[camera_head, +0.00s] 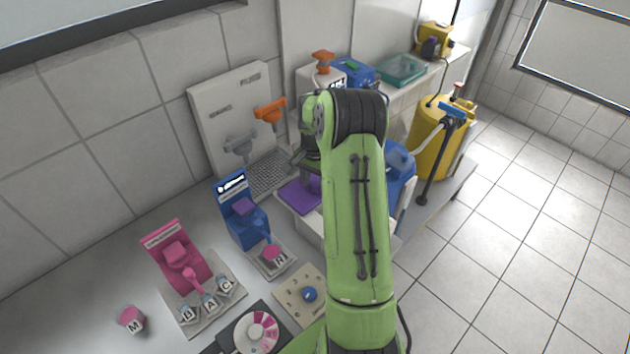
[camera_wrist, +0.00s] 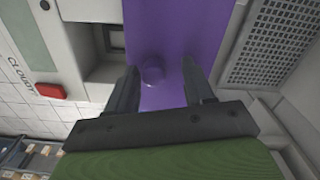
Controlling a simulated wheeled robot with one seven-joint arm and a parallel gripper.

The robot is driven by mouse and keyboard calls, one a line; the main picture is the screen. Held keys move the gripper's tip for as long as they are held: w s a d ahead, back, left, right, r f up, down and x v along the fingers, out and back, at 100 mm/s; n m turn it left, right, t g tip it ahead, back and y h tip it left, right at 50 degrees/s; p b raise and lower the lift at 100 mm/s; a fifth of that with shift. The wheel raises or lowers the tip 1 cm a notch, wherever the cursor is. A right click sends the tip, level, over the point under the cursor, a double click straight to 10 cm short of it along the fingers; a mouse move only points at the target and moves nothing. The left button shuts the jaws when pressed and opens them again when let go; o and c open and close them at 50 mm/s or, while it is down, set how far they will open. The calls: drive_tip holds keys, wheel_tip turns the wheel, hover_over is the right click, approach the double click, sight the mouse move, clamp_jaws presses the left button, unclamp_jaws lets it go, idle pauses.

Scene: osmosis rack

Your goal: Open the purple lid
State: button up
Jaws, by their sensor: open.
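The purple lid (camera_head: 300,196) is a flat panel on a pale box-like unit, partly hidden behind my green arm in the head view. In the wrist view the purple lid (camera_wrist: 153,30) fills the upper middle, with a round purple knob (camera_wrist: 153,72) on it. My gripper (camera_wrist: 160,84) is open, with one dark finger on each side of the knob in the picture. I cannot tell whether either finger touches it. In the head view my gripper is mostly hidden behind the arm.
A perforated grey tray (camera_wrist: 275,45) lies right of the lid, and a red button (camera_wrist: 49,91) is on the panel at left. Blue (camera_head: 245,215) and pink (camera_head: 178,255) stands are left of the arm. A yellow tank (camera_head: 432,140) stands at right, beside open floor.

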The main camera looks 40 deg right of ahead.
sight(315, 184)
drive_tip(key=shift+s, duration=0.1)
wheel_tip(315, 184, up, 16)
drive_tip(key=p, duration=0.1)
drive_tip(key=shift+p, duration=0.3)
drive_tip(key=shift+f, duration=0.1)
drive_tip(key=s+a+r+n+t, duration=0.1)
drive_tip(key=s+a+r+n, duration=0.15)
drive_tip(key=a, duration=0.35)
drive_tip(key=s+a+r+n+t+h, duration=0.1)
drive_tip(key=s+a+r+n, duration=0.15)
drive_tip(key=a+r, duration=0.2)
drive_tip(key=s+a+r+n+t, duration=0.1)
drive_tip(key=s+a+r+n, duration=0.15)
drive_tip(key=a, duration=0.35)
drive_tip(key=s+a+f+n+t, duration=0.1)
drive_tip(key=s+a+n, duration=0.2)
drive_tip(key=s, duration=0.4)
drive_tip(key=s+a+f+n+t+y, duration=0.1)
drive_tip(key=s+a+n, duration=0.3)
drive_tip(key=s+a, duration=0.2)
drive_tip(key=shift+s+a+f+t, duration=0.2)
drive_tip(key=shift+s+a+t, duration=0.1)
drive_tip(key=shift+s, duration=0.45)
